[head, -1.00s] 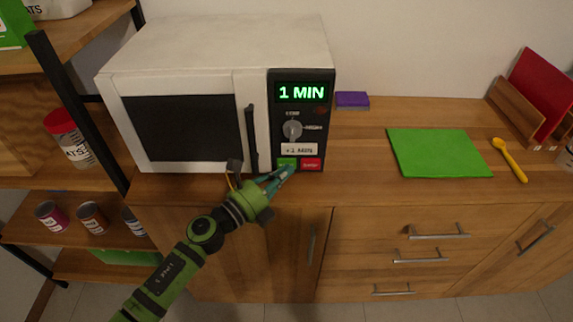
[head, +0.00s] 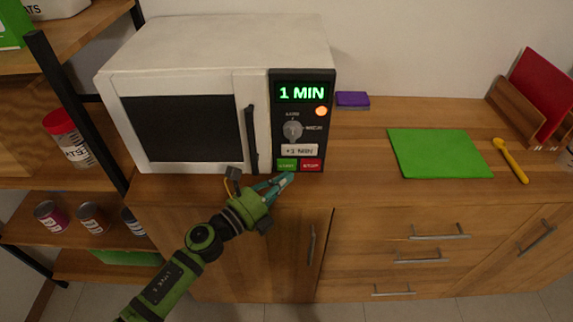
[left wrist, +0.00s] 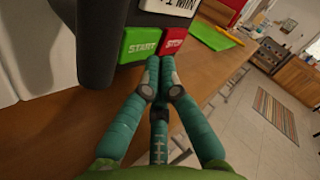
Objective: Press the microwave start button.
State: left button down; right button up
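The white microwave (head: 215,48) stands on the wooden counter with its door closed. Its display (head: 304,92) reads "1 MIN" in green, and an orange light (head: 321,111) glows below it. The green start button (head: 287,165) sits low on the panel, left of the red stop button (head: 311,165). The start button also shows in the left wrist view (left wrist: 141,42). My left gripper (head: 287,178) is just below and in front of the buttons, its fingertips together with nothing between them; it also shows in the left wrist view (left wrist: 153,75). My right gripper is not visible.
A green cutting board (head: 438,153), a yellow spoon (head: 510,160) and a purple sponge (head: 352,100) lie on the counter to the right. A shelf with cans (head: 95,217) stands at the left. The counter between microwave and board is clear.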

pick_arm(q)
jog(key=shift+s+r+p, duration=0.15)
jog(key=shift+s+p, duration=0.35)
jog(key=shift+s, duration=2)
